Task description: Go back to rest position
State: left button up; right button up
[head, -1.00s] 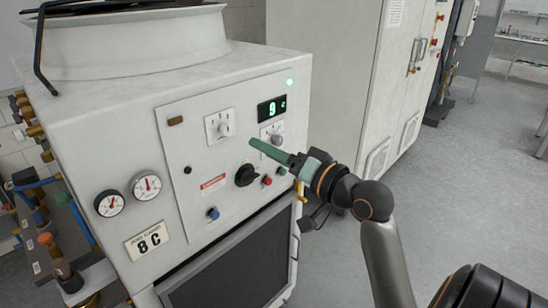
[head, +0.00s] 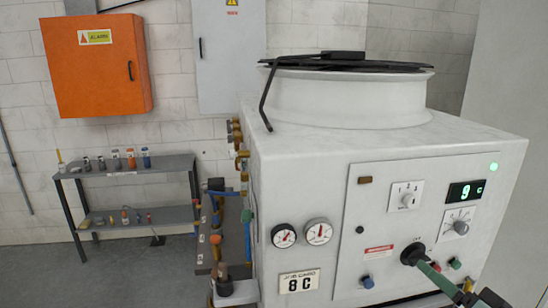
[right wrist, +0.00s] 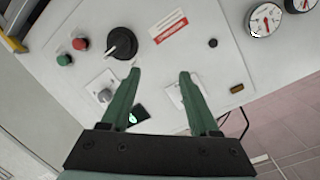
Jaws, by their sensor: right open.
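My right gripper (head: 424,268) shows at the lower right of the head view, with a green finger over the lower part of the control panel. In the right wrist view its two green fingers (right wrist: 160,76) are spread apart with nothing between them. The white ozone washer (head: 300,180) fills the right side of the head view. Its black knob (head: 412,254) is near my fingertip in the picture; I cannot tell the gap. The knob also shows whole in the right wrist view (right wrist: 121,43). My left gripper is not in view.
A grey shelf (head: 135,172) and an orange cabinet (head: 97,65) are at the left. Grey floor is clear at lower left.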

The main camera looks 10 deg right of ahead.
jog(key=s+a+f+n+g, duration=0.1)
jog(key=a+f+n+g, duration=0.2)
jog(key=f, duration=1.1)
jog(key=s+a+f+n+g, duration=0.2)
jog(key=s+a+f+n, duration=0.1)
jog(key=s+a+f, duration=0.4)
jog(key=s+a+f+n+g+y, duration=0.1)
jog(key=s+a+f+n, duration=0.2)
jog(key=s+a+f, duration=0.4)
notch_tip(320, 180, down, 7)
jog(key=shift+s+a+f+g+y, duration=0.2)
jog(key=shift+s+a+g+y, duration=0.15)
jog(key=shift+s, duration=0.35)
